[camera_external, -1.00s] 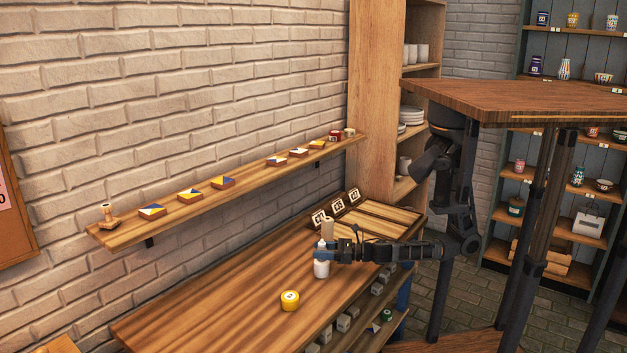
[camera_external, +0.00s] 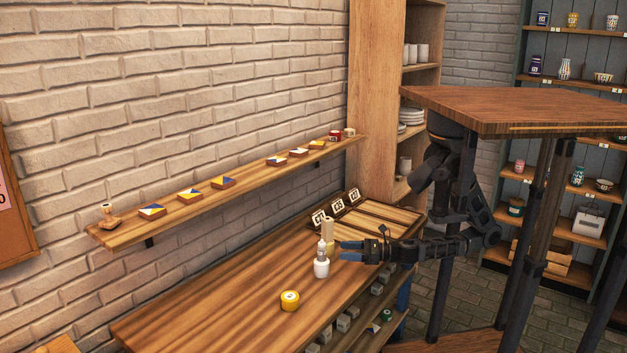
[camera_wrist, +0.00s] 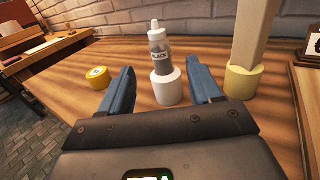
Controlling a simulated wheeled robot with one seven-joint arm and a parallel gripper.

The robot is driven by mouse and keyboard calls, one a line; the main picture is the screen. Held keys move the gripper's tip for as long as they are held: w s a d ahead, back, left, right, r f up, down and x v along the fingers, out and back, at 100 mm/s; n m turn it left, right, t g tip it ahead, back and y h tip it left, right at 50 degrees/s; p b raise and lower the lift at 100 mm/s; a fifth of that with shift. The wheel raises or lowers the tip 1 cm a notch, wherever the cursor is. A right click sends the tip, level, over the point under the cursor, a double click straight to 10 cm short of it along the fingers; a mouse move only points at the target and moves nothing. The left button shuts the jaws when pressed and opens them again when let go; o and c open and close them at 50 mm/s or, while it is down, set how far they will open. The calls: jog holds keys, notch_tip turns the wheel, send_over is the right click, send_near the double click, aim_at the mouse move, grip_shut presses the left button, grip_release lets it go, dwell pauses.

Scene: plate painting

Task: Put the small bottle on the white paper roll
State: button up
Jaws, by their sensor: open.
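The small bottle (camera_wrist: 159,53), labelled BLACK with a pale nozzle, stands upright on top of the white paper roll (camera_wrist: 169,88). In the external view the bottle (camera_external: 321,251) and the white roll (camera_external: 321,268) stand on the wooden workbench. My gripper (camera_external: 341,251) is open and empty, just to the right of the bottle and apart from it. In the wrist view its two blue fingers (camera_wrist: 163,92) are spread, with the roll and bottle beyond and between them.
A yellow tape roll (camera_external: 290,300) lies nearer the front of the bench (camera_external: 235,310). A tan upright block on a yellow roll (camera_wrist: 240,82) stands close to the right in the wrist view. Number cards (camera_external: 337,206) stand behind. A wall shelf (camera_external: 245,185) holds small tiles.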

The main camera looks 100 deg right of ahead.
jog(key=shift+b+v, duration=0.35)
jog(key=shift+v, duration=1.05)
jog(key=s+f+m, duration=0.1)
jog(key=m, duration=0.1)
jog(key=s+f+m+g+y, duration=0.1)
jog(key=m, duration=0.1)
jog(key=s+a+f+m+y, duration=0.1)
jog(key=m, duration=0.1)
jog(key=shift+s+f+g+p, duration=0.15)
jog(key=shift+s+g+p, duration=0.15)
jog(key=shift+s+g, duration=0.1)
jog(key=s+r+m+g+y+p, duration=0.1)
jog(key=s+m, duration=1.1)
jog(key=m, duration=1.3)
jog(key=shift+a+r+m+y, duration=0.4)
jog(key=shift+a+r+y, duration=0.1)
jog(key=shift+y, duration=0.1)
jog(key=shift+s, duration=0.1)
